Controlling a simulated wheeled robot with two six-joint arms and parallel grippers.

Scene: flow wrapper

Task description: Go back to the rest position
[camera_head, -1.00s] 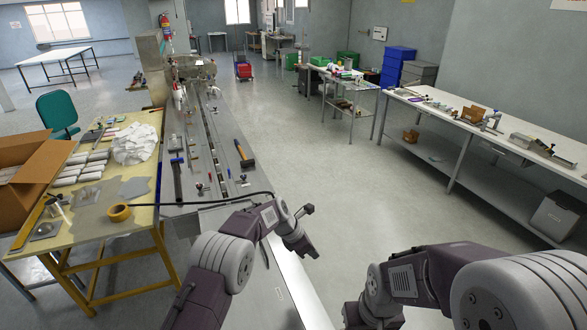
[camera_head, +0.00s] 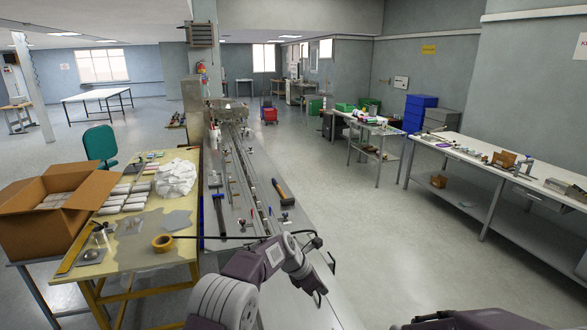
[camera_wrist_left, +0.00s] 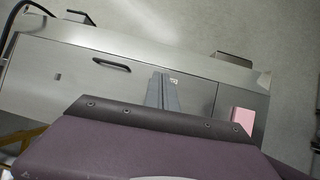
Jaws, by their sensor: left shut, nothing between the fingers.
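My left arm comes up from the lower middle of the head view, bent, with its left gripper (camera_head: 319,293) pointing down beside the machine's front side. The gripper is small there. In the left wrist view the two grey fingers (camera_wrist_left: 165,92) lie together, shut and empty, in front of the machine's metal side panel. Only a dark part of my right arm shows at the bottom right of the head view. My right gripper is out of the picture.
The long grey machine bed (camera_head: 240,185) with a hammer (camera_head: 284,192) and other tools runs away from me. A white bench (camera_head: 455,152) stands right. The floor (camera_head: 400,240) between is clear.

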